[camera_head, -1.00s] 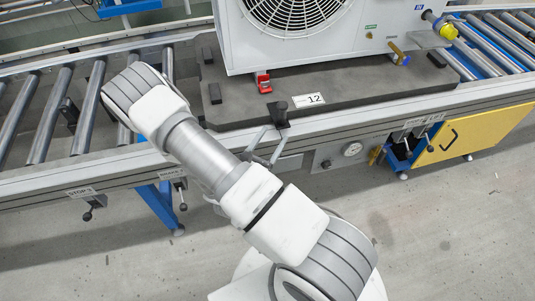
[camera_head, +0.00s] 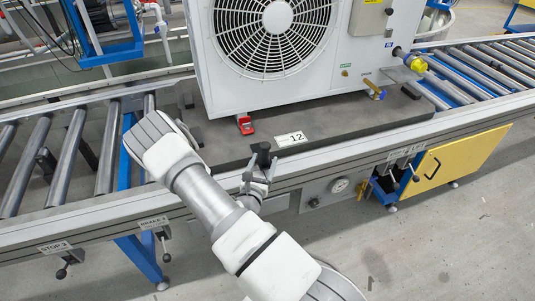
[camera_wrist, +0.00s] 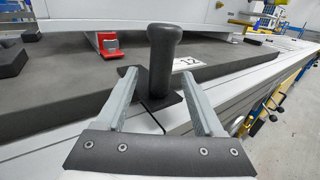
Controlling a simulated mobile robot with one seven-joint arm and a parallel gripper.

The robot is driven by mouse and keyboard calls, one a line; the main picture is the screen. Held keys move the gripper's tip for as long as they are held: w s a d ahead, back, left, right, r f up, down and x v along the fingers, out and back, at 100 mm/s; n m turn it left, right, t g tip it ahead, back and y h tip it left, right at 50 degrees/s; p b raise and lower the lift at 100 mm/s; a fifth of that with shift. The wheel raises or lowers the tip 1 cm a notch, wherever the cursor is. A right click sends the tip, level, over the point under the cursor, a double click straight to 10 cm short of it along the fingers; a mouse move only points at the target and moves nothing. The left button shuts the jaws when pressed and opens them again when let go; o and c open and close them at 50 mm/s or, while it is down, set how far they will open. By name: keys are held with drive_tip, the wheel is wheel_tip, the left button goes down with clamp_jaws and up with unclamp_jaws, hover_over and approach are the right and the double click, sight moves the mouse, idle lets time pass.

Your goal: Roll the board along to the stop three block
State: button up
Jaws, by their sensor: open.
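The board (camera_head: 222,142) is a dark grey slab on the roller track, labelled 12, carrying a large white fan unit (camera_head: 335,85). A black upright handle (camera_head: 262,150) stands at its front edge; it shows large in the wrist view (camera_wrist: 163,55). My gripper (camera_head: 256,172) is open at the handle. In the wrist view my gripper's fingers (camera_wrist: 160,88) lie either side of the handle's lower part, with gaps showing. A dark block (camera_head: 47,159) stands between the rollers left of the board, above the STOP 3 label (camera_head: 55,247). Whether it is raised is unclear.
Bare rollers (camera_head: 72,150) run left of the board, with more at the right. A STOP 3 lever (camera_head: 67,264) and a BRAKE 3 lever (camera_head: 163,245) hang below the front rail. A gauge (camera_head: 339,185) and a yellow panel (camera_head: 455,158) are at the right.

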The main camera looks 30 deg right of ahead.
drive_tip(key=shift+b+x, duration=0.4)
drive_tip(key=shift+x, duration=2.2)
clamp_jaws()
drive_tip(key=shift+a, duration=0.1)
